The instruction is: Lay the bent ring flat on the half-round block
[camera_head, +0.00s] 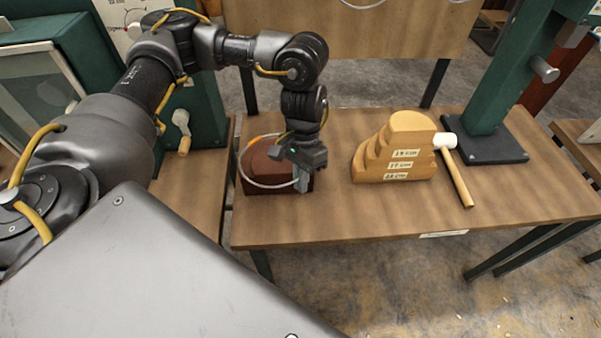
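The bent ring (243,168) is a thin silvery loop with an orange patch on its upper left. It shows over a dark red-brown block (262,176) at the left end of the table; whether it touches that block I cannot tell. My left gripper (302,183) points down at the ring's right side, its fingers close together on the rim. The fingertips are small and partly overlap the block. A pale wooden block (408,124) with stepped half-round tiers and size labels stands apart to the right, with nothing lying on it. My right gripper is not in view.
The wooden table (340,215) has bare top between the two blocks and along the front. A white-headed mallet (457,178) lies close against the right of the stepped block. A green post on a dark base (485,146) stands behind it.

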